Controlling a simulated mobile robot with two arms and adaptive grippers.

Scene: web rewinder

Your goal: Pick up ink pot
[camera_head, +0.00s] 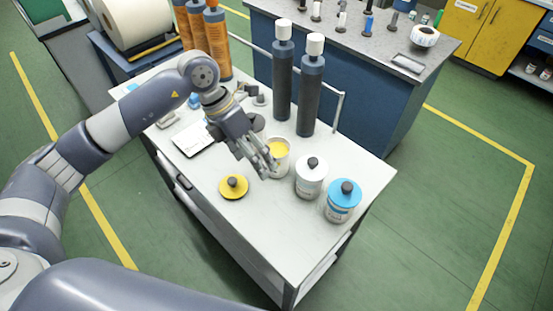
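An open ink pot (282,164) with yellow ink stands upright on the white-topped cart. Its likely lid, a yellow disc with a dark knob (234,186), lies on the cart top to the left. A white-lidded pot (310,181) and a blue-lidded pot (341,206) stand to the right of the open pot, nearer the cart's right corner. My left gripper (268,171) points down at the left side of the open pot and overlaps it in the picture. I cannot tell whether its fingers touch the pot or how far apart they are. My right gripper is out of view.
Two dark cylinders with white caps (310,95) stand behind the pots on the cart (278,233). Orange cylinders (217,42) stand at the back left. A white tablet-like plate (190,139) lies on the left. The cart's front surface is clear. A blue bench (365,85) stands behind.

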